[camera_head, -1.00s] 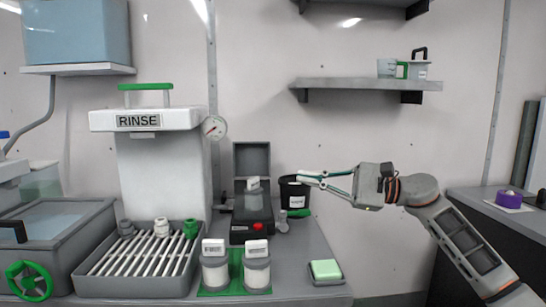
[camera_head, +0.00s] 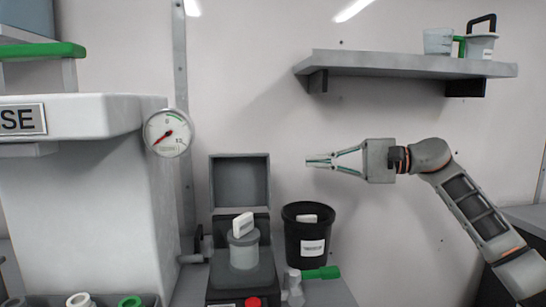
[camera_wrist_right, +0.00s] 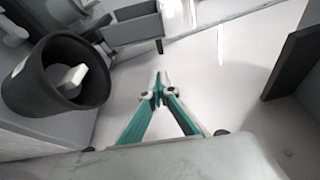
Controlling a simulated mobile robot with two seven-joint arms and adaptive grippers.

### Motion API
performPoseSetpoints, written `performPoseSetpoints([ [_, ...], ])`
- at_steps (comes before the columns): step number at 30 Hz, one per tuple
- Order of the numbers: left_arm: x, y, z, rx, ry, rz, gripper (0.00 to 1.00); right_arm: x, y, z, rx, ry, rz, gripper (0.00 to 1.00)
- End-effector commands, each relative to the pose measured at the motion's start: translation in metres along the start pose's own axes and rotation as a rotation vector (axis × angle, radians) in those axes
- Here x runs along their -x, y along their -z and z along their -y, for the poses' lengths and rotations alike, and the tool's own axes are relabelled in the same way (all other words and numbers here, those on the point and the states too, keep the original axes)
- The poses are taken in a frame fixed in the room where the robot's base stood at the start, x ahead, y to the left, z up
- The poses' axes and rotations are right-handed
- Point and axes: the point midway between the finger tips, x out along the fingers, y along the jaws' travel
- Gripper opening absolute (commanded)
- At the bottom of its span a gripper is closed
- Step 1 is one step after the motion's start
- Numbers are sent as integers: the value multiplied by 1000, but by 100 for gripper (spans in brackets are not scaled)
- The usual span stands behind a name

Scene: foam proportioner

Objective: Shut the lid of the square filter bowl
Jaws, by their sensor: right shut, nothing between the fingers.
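A dark grey square box (camera_head: 225,291) with a red button stands at the lower middle of the head view. Its square lid (camera_head: 239,182) stands open, upright at the back, and looks like that of the square filter bowl. A grey cup with a white labelled piece (camera_head: 243,252) sits in front of the raised lid. My right gripper (camera_head: 308,162) is shut and empty, pointing left, to the right of the lid and apart from it. In the right wrist view its fingertips (camera_wrist_right: 160,76) meet, and a box-like grey part (camera_wrist_right: 135,30) shows beyond them. My left gripper is not in view.
A black bucket (camera_head: 305,240) holding a white piece stands right of the box, below my right gripper. A wall shelf (camera_head: 400,64) hangs above. A rinse unit with a gauge (camera_head: 167,133) stands left.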

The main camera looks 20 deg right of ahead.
Motion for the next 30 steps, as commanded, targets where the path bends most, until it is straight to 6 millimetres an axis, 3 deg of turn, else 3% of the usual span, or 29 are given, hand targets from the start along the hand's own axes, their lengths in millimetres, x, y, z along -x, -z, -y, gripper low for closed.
performPoseSetpoints([
  [8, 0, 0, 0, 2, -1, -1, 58, -13, -1, 0, -1, 1, 4, 0],
  [22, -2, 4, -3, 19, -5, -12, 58, -102, -1, -1, -3, 2, 4, 0],
  [30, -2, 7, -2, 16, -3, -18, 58, -90, -28, 1, 1, 1, 0, 0],
])
